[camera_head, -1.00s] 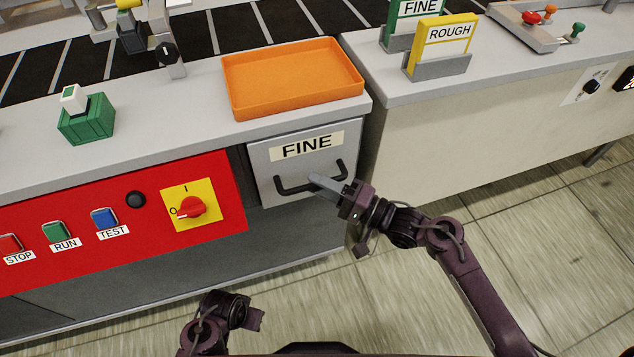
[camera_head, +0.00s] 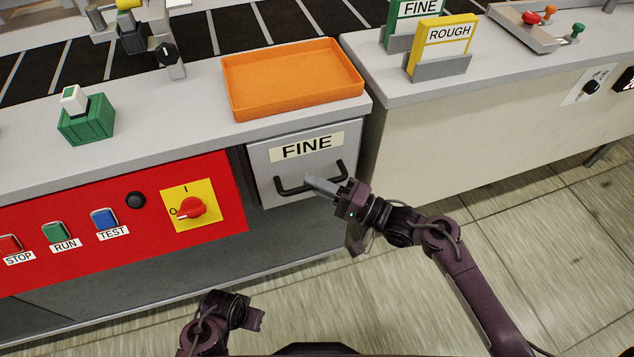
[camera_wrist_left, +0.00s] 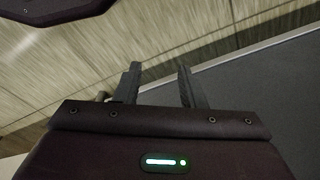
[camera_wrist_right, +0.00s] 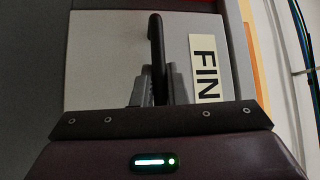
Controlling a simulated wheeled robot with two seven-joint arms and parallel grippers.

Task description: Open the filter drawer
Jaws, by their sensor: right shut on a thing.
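The filter drawer (camera_head: 272,172) is a grey front labelled FINE, set in the machine's front below the orange tray. Its black bar handle (camera_head: 293,189) runs across the lower part of the front. My right gripper (camera_head: 310,182) is at the middle of the handle; in the right wrist view its fingers (camera_wrist_right: 154,92) stand on both sides of the handle bar (camera_wrist_right: 157,50) and are shut on it. My left gripper (camera_wrist_left: 158,85) hangs low, with its fingers apart and nothing between them in the left wrist view.
A red panel (camera_head: 110,215) with push buttons and a red rotary switch (camera_head: 191,208) is left of the drawer. An orange tray (camera_head: 240,110) lies on the counter above. FINE and ROUGH cards (camera_head: 445,37) stand on the right counter. Floor in front is free.

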